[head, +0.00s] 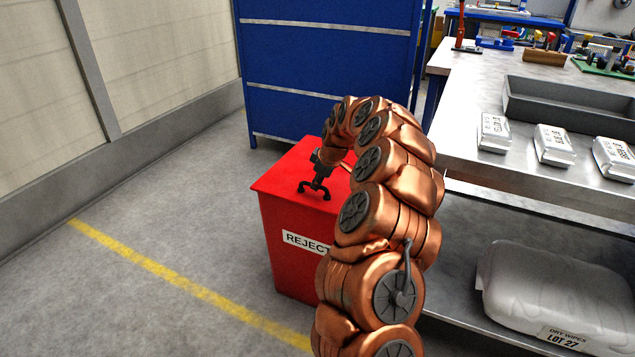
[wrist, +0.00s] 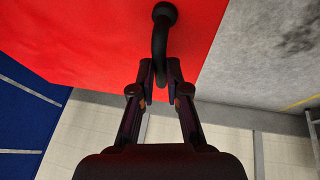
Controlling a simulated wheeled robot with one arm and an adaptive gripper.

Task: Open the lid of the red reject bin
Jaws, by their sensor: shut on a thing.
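The red reject bin (head: 283,232) stands on the floor, with a white REJECT label on its front. Its red lid (head: 283,180) looks flat and closed on top; it fills the upper left of the wrist view (wrist: 80,45). A dark curved handle (wrist: 162,35) rises from the lid. My gripper (head: 314,188) is at the lid's top, its fingers (wrist: 161,85) shut on the handle's bar. My arm covers the right part of the bin and lid in the head view.
A blue cabinet (head: 325,60) stands behind the bin. A steel bench (head: 465,100) with white packages (head: 553,143) and a grey tray (head: 570,105) is at right. A white bag (head: 550,290) lies on its lower shelf. Floor left of the bin is clear, crossed by a yellow line (head: 180,285).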

